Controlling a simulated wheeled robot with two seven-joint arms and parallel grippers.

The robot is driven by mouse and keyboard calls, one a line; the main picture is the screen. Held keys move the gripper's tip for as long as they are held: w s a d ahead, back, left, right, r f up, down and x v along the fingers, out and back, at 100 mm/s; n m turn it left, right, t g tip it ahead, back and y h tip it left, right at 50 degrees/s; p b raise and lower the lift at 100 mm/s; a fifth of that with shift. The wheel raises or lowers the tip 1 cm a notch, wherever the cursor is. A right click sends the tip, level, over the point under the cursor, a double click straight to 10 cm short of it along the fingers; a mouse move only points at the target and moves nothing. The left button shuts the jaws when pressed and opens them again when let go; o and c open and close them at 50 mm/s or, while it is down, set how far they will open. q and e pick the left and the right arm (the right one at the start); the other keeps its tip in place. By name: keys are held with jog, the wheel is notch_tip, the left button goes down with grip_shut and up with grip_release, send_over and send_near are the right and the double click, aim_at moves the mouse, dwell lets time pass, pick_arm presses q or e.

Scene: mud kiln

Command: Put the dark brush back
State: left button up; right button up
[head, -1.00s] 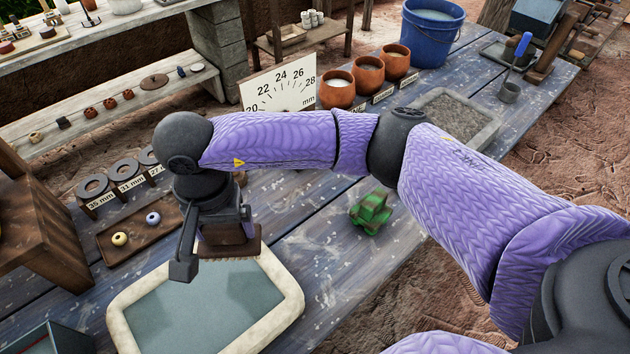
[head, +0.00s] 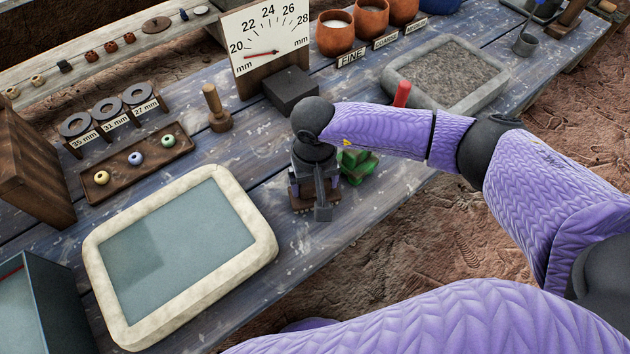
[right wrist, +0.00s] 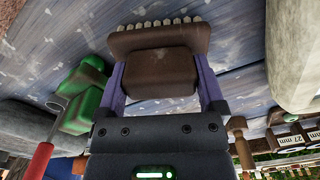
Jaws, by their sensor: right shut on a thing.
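My right gripper (head: 316,192) is shut on the dark brush (head: 300,205), a brown block with pale bristles. In the right wrist view the brush (right wrist: 158,72) sits between my two purple fingers, its bristle edge facing away from the palm. In the head view my gripper hides much of it. The brush is over the blue plank table, right of the pale-rimmed tray; I cannot tell whether its bristles touch the planks. A green blocky object (head: 357,166) lies close beside my gripper, partly hidden. My left gripper is out of view.
The pale-rimmed tray (head: 262,232) holds a flat grey-green surface. A dial board (head: 265,35), a dark block (head: 290,90) and a wooden peg (head: 216,108) stand behind. A grey stone trough (head: 490,90) and a red handle (head: 402,94) are to the right. Bare planks lie in front.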

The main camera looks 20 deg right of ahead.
jog(key=o, duration=0.9)
jog(key=shift+r, duration=0.15)
notch_tip(320, 180, up, 12)
jog(key=shift+p, duration=1.2)
